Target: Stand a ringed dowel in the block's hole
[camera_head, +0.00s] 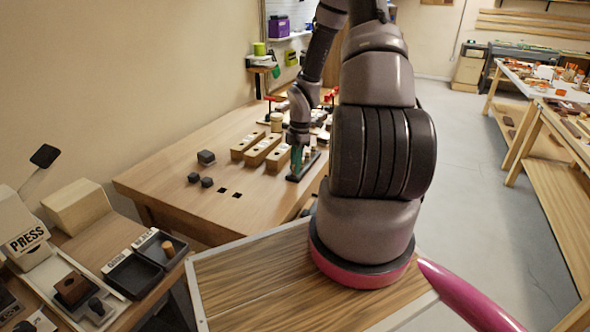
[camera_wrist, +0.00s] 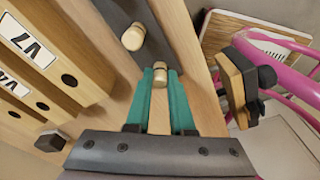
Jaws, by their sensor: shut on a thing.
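My gripper (camera_wrist: 160,76) has teal fingers, shut on a short pale wooden dowel (camera_wrist: 160,72) with a faint band near its end. The dowel is at the dark rack (camera_wrist: 118,14); I cannot tell whether its foot is still in it. A second pale dowel (camera_wrist: 133,37) sits on the rack, up and left of my fingertips. Wooden blocks with dark holes lie to the left in the wrist view, one labelled V7 (camera_wrist: 62,60). In the head view my gripper (camera_head: 296,172) is low over the bench, right of the wooden blocks (camera_head: 262,152); the dowel is hidden there.
A dark cube (camera_head: 206,157) and two smaller ones lie left of the blocks on the bench (camera_head: 165,180). Red-topped items stand behind my gripper. Black trays (camera_head: 135,275) and a PRESS box (camera_head: 25,240) are at lower left.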

